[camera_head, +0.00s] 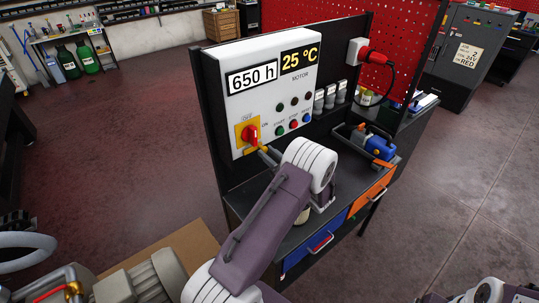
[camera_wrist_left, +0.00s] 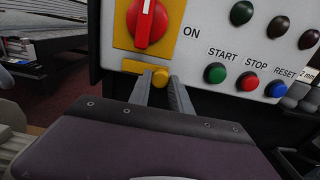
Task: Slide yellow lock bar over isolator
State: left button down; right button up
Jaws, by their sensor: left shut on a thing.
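The isolator is a red rotary knob (camera_head: 250,134) on a yellow plate at the lower left of the white control panel. In the left wrist view the knob (camera_wrist_left: 148,22) has its white mark upright, with ON printed to its right. The yellow lock bar (camera_wrist_left: 133,67) lies just below the knob, along the plate's lower edge, and has a round yellow grip (camera_wrist_left: 160,78). My left gripper (camera_wrist_left: 160,84) is shut on this grip, one finger on each side. In the head view my left gripper (camera_head: 266,153) reaches the panel just below the isolator.
The panel (camera_head: 275,90) stands upright on a dark workbench (camera_head: 335,195) with blue and orange drawers. START, STOP and RESET buttons (camera_wrist_left: 248,82) sit right of the gripper. A blue tool (camera_head: 372,140) lies on the bench at right.

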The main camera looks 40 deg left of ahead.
pick_arm(q)
jog(key=shift+s+a, duration=0.2)
jog(key=shift+s, duration=0.2)
jog(key=c, duration=1.4)
grip_release()
jog(key=shift+w+d, duration=0.2)
jog(key=shift+w, duration=0.05)
jog(key=shift+o, duration=1.2)
jog(key=s+b+v, duration=0.1)
jog(key=v, duration=0.7)
jog(key=shift+d+b, duration=0.2)
jog(key=shift+b, duration=0.15)
pick_arm(e)
jog(key=shift+s+a+f, duration=0.1)
jog(key=shift+s+f, duration=0.2)
jog(key=shift+f, duration=0.6)
pick_arm(q)
jog(key=shift+s+r, duration=0.1)
jog(key=shift+s, duration=0.05)
pick_arm(e)
jog(key=shift+s, duration=0.1)
